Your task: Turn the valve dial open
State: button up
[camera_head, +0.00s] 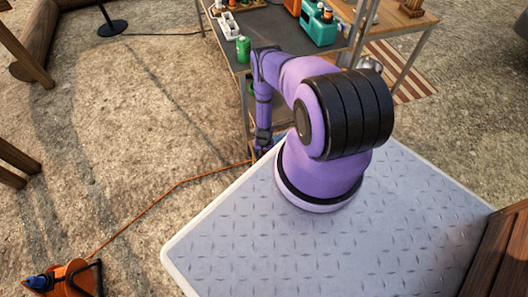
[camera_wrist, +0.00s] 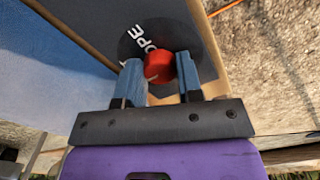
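The valve dial is a red round knob (camera_wrist: 158,66) in the wrist view. It sits on a black disc (camera_wrist: 130,45) with white lettering, of which "OPE" can be read. My gripper (camera_wrist: 160,72) has one blue finger on each side of the knob. Both fingertips appear to touch it, so the gripper looks shut on the dial. The rest of the lettering is hidden. In the head view my arm reaches down beside the workbench, and the dial cannot be seen there.
The workbench (camera_head: 262,27) holds a green can (camera_head: 243,48), a teal box (camera_head: 320,30) and other items. An orange cord (camera_head: 170,188) runs over the ground to an orange reel (camera_head: 72,277). The ground left of the bench is mostly open.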

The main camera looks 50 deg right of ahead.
jog(key=shift+c, duration=0.7)
jog(key=shift+m, duration=0.3)
jog(key=m, duration=0.3)
jog(key=shift+m, duration=0.3)
jog(key=m, duration=0.4)
jog(key=shift+m, duration=0.3)
jog(key=m, duration=0.4)
jog(key=shift+m, duration=2.2)
